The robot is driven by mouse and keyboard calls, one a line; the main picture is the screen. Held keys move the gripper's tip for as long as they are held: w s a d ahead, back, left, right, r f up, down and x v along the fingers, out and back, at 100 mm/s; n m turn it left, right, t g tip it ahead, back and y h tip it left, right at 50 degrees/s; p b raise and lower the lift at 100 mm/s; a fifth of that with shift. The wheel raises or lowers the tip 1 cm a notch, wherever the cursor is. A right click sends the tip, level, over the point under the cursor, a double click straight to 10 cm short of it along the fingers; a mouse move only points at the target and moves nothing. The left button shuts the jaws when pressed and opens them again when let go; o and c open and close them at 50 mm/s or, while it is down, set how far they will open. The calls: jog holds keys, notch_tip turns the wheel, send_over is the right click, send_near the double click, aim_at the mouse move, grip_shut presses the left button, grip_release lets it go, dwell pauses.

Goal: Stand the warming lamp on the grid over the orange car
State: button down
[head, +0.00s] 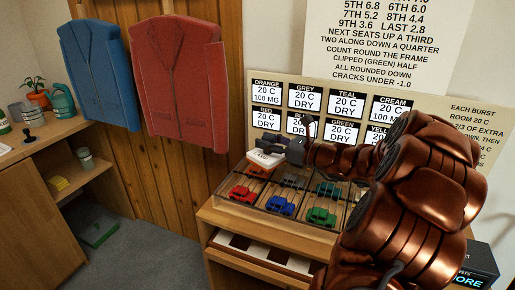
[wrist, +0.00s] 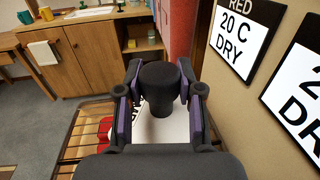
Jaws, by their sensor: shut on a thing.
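The warming lamp (head: 266,159) is a white box with dark lettering and an orange lower part. It is at the back left of the grid (head: 262,206). In the wrist view my gripper (wrist: 160,95) is shut on the lamp's dark knob (wrist: 158,82), with its white body (wrist: 165,128) below. In the head view my gripper (head: 284,147) comes in from the right. The lamp looks upright, but I cannot tell if it rests on the grid. I cannot make out the orange car; the lamp covers the back left place.
Red (head: 243,194), blue (head: 281,205), green (head: 321,216) and teal (head: 329,189) cars sit under the grid. A board of labelled cards (head: 302,96) stands close behind. Red (head: 178,85) and blue (head: 98,70) jackets hang at left.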

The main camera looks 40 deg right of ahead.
jog(key=w, duration=0.3)
jog(key=shift+w+f, duration=0.1)
jog(key=shift+w, duration=0.15)
jog(key=f, duration=0.1)
jog(key=w+f, duration=0.1)
jog(key=shift+f+b, duration=0.3)
jog(key=shift+b, duration=0.05)
jog(key=shift+f, duration=0.5)
jog(key=shift+f, duration=0.15)
jog(key=c, duration=0.7)
grip_release()
jog(key=shift+c, duration=0.2)
jog(key=shift+s+d+r, duration=0.15)
jog(key=shift+s+r, duration=0.05)
jog(key=shift+s, duration=0.05)
jog(key=v, duration=1.1)
jog(key=shift+s+p, duration=0.25)
jog(key=shift+p, duration=0.15)
